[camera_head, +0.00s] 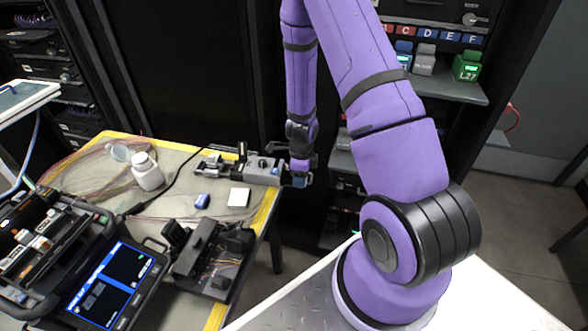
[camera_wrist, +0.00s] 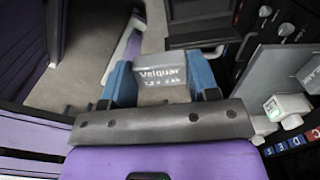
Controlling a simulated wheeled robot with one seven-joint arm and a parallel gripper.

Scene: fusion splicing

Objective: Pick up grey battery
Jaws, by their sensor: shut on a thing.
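My gripper (camera_head: 300,181) hangs low past the table's back right corner, beside the grey tool. In the wrist view its two blue finger pads (camera_wrist: 163,76) are shut on a grey battery (camera_wrist: 163,72). The battery has white lettering reading "Velquar", and its top shows between the pads. In the head view the held battery is too small and covered to make out clearly.
The table (camera_head: 262,213) has a yellow-striped edge and holds a white bottle (camera_head: 147,171), a splicer with a screen (camera_head: 114,287), a blue box (camera_head: 202,201) and a white pad (camera_head: 239,197). A rack shelf (camera_head: 447,91) bears blue, grey and green (camera_head: 466,66) units under lettered labels.

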